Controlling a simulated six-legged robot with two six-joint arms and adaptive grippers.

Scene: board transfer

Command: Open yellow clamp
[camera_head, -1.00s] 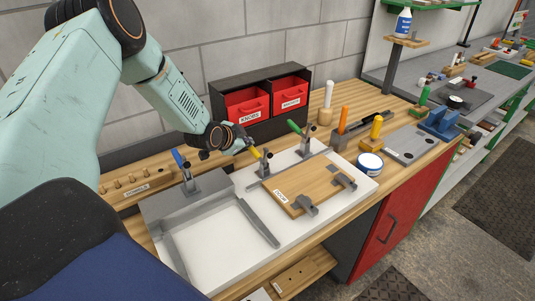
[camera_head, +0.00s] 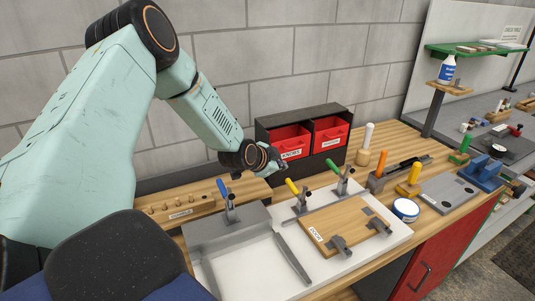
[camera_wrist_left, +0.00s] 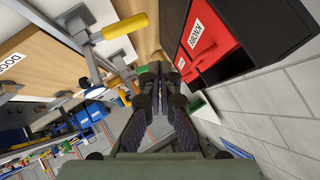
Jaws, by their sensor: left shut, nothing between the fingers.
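The yellow clamp (camera_head: 292,187) stands at the back edge of the white fixture plate, left of the wooden board (camera_head: 345,228). Its yellow handle slants up and to the left. In the left wrist view the yellow handle (camera_wrist_left: 125,28) lies at the upper left, apart from the fingers. My left gripper (camera_head: 282,166) is above and behind the handle, in front of the black drawer cabinet. Its fingers (camera_wrist_left: 157,72) are together with nothing between them. My right gripper is not in view.
A blue-handled clamp (camera_head: 223,190) stands to the left and a green-handled clamp (camera_head: 332,167) to the right. The black cabinet with red drawers (camera_head: 291,142) is close behind my gripper. A round blue-and-white tin (camera_head: 405,210) sits right of the board.

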